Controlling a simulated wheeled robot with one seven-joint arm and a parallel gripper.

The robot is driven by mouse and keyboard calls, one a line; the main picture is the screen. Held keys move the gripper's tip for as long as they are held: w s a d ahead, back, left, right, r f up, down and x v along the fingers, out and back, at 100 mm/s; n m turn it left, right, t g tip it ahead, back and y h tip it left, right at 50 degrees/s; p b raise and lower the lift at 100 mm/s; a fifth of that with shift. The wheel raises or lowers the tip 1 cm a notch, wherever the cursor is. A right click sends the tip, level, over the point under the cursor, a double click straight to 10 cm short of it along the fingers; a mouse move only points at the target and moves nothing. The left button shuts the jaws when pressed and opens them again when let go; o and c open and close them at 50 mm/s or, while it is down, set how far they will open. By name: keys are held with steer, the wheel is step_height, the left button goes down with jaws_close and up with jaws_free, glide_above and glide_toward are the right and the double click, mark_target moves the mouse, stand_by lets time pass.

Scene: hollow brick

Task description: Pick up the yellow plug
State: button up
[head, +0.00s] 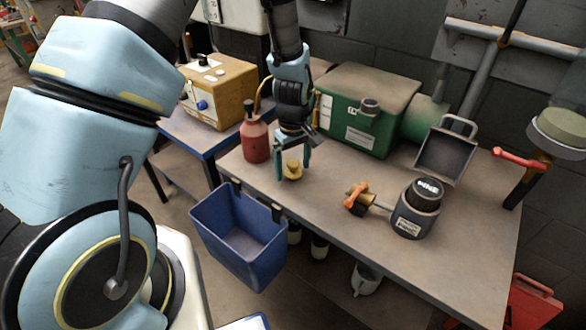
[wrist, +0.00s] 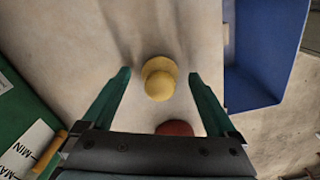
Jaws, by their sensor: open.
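The yellow plug (head: 293,170) stands on the workbench near its front left part. It has a wide base and a rounded top, and it shows from above in the wrist view (wrist: 160,78). My gripper (head: 293,176) is at the plug, with its green fingers pointing down and spread apart. In the wrist view the fingers (wrist: 159,75) lie left and right of the plug, with clear gaps on both sides. Nothing is held.
A red bottle (head: 255,138) stands left of my gripper. A blue bin (head: 240,238) hangs at the bench's front edge. A green box (head: 366,110) stands behind. The bench's right front is clear.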

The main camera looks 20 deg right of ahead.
steer(key=c, duration=1.4)
steer(key=shift+r, duration=0.1)
steer(key=shift+c, duration=0.2)
